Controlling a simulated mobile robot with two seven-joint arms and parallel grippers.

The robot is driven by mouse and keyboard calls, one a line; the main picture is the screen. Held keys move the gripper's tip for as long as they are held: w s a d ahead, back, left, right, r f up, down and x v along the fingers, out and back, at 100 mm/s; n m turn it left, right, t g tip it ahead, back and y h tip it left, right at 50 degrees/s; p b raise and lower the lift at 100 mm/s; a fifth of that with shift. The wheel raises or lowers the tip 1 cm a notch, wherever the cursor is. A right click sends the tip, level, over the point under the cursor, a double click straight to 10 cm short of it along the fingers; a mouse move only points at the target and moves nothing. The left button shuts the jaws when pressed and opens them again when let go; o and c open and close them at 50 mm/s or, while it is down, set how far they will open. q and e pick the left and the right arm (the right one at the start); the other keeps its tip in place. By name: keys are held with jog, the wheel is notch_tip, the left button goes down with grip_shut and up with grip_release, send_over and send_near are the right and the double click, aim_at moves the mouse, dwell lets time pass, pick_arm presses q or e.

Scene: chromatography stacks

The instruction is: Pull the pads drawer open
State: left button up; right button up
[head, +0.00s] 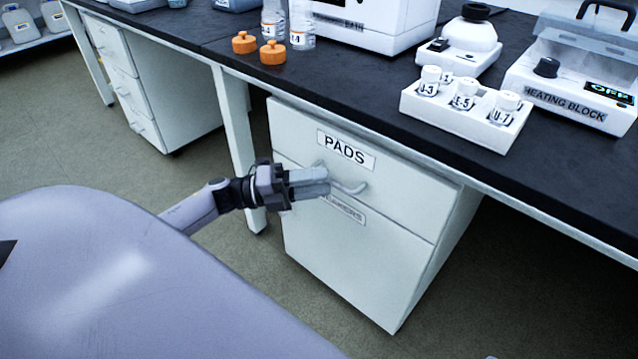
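The pads drawer (400,190) is the upper drawer of a white cabinet under the dark bench, with a black-on-white "PADS" label (346,150). Its front looks flush with the cabinet, so it appears closed. Its pale bar handle (352,188) sits just below the label. My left gripper (322,181) is at the left part of the handle, and its fingers overlap the handle in the head view. The fingers look close together, but whether they grip the handle or are only in front of it is unclear. My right gripper is not in view.
Below is a larger drawer (350,250) whose label is partly covered by my gripper. The bench top (370,115) carries a white vial rack (440,112), a heating block (570,90), bottles and orange caps (272,53). The floor before the cabinet is clear.

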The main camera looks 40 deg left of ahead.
pick_arm(q)
jog(key=shift+w+d, duration=0.25)
jog(key=shift+d, duration=0.05)
grip_shut()
dwell(1.3)
